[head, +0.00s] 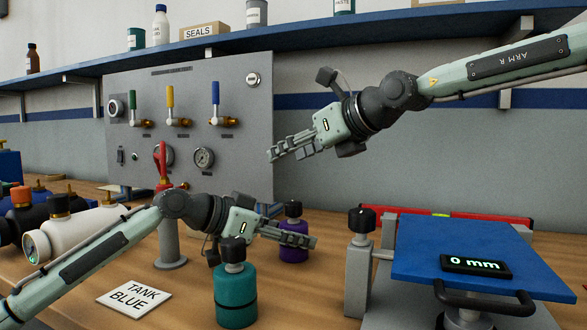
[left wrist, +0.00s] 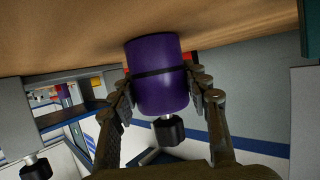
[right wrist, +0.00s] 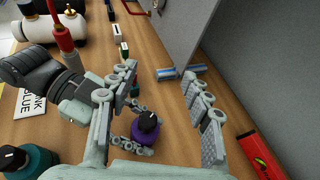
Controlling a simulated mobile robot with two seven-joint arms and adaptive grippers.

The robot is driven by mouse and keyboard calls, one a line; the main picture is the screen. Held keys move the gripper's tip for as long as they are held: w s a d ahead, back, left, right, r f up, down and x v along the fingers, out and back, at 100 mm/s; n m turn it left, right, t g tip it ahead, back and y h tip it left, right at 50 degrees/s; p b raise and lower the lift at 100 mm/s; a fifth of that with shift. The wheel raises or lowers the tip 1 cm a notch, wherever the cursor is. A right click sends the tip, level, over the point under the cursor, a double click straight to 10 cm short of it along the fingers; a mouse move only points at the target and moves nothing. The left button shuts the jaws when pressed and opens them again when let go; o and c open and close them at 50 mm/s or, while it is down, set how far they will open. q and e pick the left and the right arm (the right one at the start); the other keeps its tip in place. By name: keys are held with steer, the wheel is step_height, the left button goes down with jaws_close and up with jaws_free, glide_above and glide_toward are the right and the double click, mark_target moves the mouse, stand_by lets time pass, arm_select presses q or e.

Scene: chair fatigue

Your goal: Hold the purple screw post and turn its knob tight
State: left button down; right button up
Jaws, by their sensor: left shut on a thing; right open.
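The purple screw post (head: 293,250) stands upright on the wooden bench, with a black knob (head: 293,209) on top. My left gripper (head: 298,238) is shut around its purple body; in the left wrist view the fingers sit on both sides of the purple cylinder (left wrist: 158,75), and its black knob (left wrist: 168,130) is clear of them. My right gripper (head: 278,152) is open and empty, above the post and a little left of it in the head view. In the right wrist view the post's knob (right wrist: 147,122) shows below, between the open fingers (right wrist: 160,85).
A teal post (head: 236,295) with a black knob stands in front of my left gripper. A grey valve panel (head: 235,150) rises behind, and a red level (head: 510,221) lies at the back right.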

stand_by(0.3)
steer(key=a+g+h, duration=0.1)
steer(key=g+h, duration=0.5)
steer(key=g, duration=0.1)
glide_toward(294, 203)
arm_select(q)
steer(key=shift+f, duration=0.1)
arm_select(e)
steer(key=shift+n, duration=0.4)
steer(key=x, duration=0.8)
steer(key=shift+w+a+f, duration=0.1)
steer(key=shift+w+f, duration=0.05)
steer(key=shift+f, duration=0.25)
steer(key=shift+c, duration=0.5)
